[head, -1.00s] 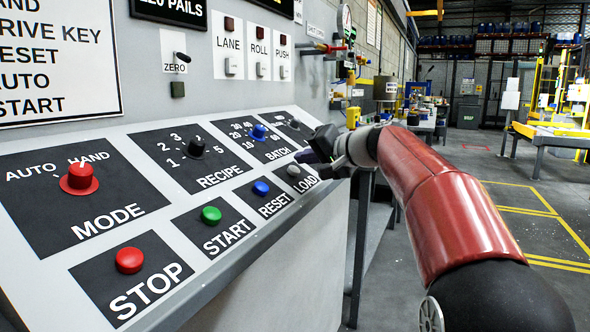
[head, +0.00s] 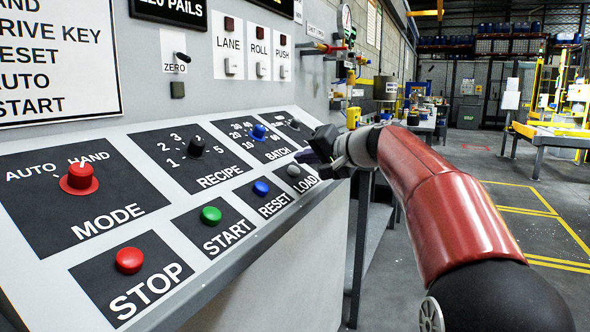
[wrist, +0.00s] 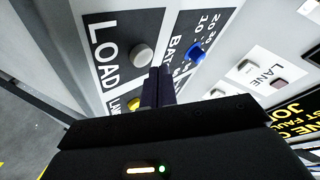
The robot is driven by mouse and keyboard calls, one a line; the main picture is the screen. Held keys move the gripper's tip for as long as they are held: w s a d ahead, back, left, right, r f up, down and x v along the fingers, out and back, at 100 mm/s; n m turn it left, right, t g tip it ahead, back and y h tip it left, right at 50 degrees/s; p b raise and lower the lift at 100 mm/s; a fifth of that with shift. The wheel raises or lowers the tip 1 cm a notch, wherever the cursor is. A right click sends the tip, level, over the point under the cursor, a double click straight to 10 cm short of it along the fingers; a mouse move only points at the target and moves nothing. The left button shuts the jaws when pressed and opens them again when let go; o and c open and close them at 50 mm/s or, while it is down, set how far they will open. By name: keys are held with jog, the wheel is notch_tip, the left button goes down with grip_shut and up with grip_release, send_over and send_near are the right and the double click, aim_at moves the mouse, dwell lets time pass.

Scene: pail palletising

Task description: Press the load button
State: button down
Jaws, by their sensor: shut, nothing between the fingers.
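My gripper (head: 303,157) is at the panel's right end, beside the load button in the head view. In the wrist view its dark fingers (wrist: 157,75) are together and empty, with their tips just right of and below the button. I cannot tell whether they touch the panel.
The reset button (head: 261,188) is blue, left of load; the start button (head: 211,215) is green and the stop button (head: 129,261) red. The batch knob (head: 258,131) is blue and close by, also in the wrist view (wrist: 195,53). A yellow button (wrist: 134,104) sits near the fingers.

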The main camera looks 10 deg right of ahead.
jog(key=shift+f, duration=0.1)
jog(key=shift+w+a+f+b, duration=0.1)
jog(key=shift+a+f+b, duration=0.05)
jog(key=shift+f+b, duration=0.2)
jog(key=shift+w+a+f+b, duration=0.15)
jog(key=shift+a+f+b, duration=0.05)
jog(key=shift+f+b, duration=0.2)
dwell(0.8)
jog(key=shift+r, duration=0.15)
jog(key=shift+s+d+r+p, duration=0.25)
jog(key=shift+d+r+p, duration=0.15)
jog(key=shift+r, duration=0.25)
jog(key=r+p, duration=0.1)
jog(key=s+d+r+p, duration=0.1)
jog(key=r, duration=0.1)
jog(key=d+r, duration=0.1)
jog(key=shift+s+r+p, duration=0.2)
jog(key=shift+s+p, duration=0.05)
jog(key=shift+p, duration=0.15)
dwell(0.7)
